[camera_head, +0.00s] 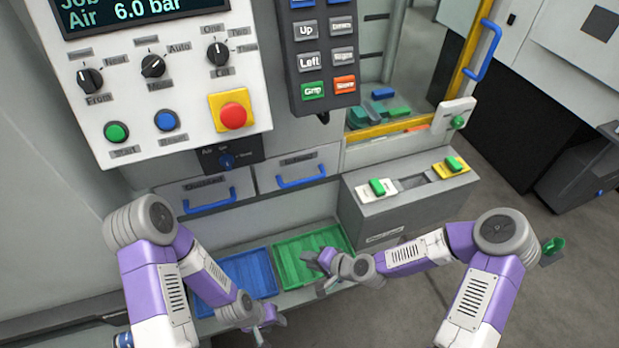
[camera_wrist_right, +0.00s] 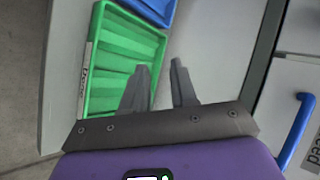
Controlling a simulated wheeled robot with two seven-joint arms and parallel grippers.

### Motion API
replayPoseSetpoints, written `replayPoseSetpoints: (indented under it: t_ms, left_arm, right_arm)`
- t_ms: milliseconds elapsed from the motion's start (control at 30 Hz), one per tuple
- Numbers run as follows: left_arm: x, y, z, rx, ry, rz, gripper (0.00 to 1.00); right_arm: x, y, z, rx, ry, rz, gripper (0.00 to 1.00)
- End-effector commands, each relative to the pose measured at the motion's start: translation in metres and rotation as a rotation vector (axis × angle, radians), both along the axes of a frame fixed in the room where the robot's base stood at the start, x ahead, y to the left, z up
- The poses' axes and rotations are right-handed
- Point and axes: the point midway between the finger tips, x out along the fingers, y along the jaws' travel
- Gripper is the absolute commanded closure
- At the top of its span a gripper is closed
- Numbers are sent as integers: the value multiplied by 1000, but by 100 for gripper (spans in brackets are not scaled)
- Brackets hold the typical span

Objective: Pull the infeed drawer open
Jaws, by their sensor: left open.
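Two closed drawers sit side by side in the machine front, each with a blue bar handle. In the right wrist view a blue handle (camera_wrist_right: 295,130) and a label ending in "eed" show at the right edge. The left drawer (camera_head: 190,193) has its own handle (camera_head: 209,203). My right gripper (camera_head: 318,264) is open and empty over the green tray, below the drawers; its fingers (camera_wrist_right: 160,82) are apart. My left gripper (camera_head: 270,322) is open, low near the blue tray.
A green tray (camera_head: 320,242) and a blue tray (camera_head: 250,272) lie on a shelf below the drawers. A grey box (camera_head: 385,215) with green switches juts out at the right. The control panel (camera_head: 190,100) and hanging pendant (camera_head: 320,55) are above.

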Motion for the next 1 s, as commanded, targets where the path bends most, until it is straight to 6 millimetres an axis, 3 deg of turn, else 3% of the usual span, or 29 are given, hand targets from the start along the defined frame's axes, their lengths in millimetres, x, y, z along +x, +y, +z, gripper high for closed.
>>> replayPoseSetpoints:
  t_ms: [33,100,200,300,400,533,1000]
  left_arm:
    - [0,0,2,0,0,0,57]
    - [0,0,3,0,0,0,57]
    - [0,0,4,0,0,-1,57]
    - [0,0,5,0,-1,-1,57]
    - [0,0,5,0,-1,-1,57]
    - [0,0,3,0,-1,-1,57]
    - [0,0,-6,0,-1,-1,57]
  right_arm:
    - [26,-3,28,76,-46,-68,73]
    - [54,-7,65,170,-104,-139,73]
    - [84,-18,111,281,-173,-218,73]
    - [101,-28,145,357,-223,-269,73]
    - [110,-35,163,397,-250,-295,73]
    - [119,-31,168,412,-260,-300,73]
    - [164,10,155,409,-257,-299,73]
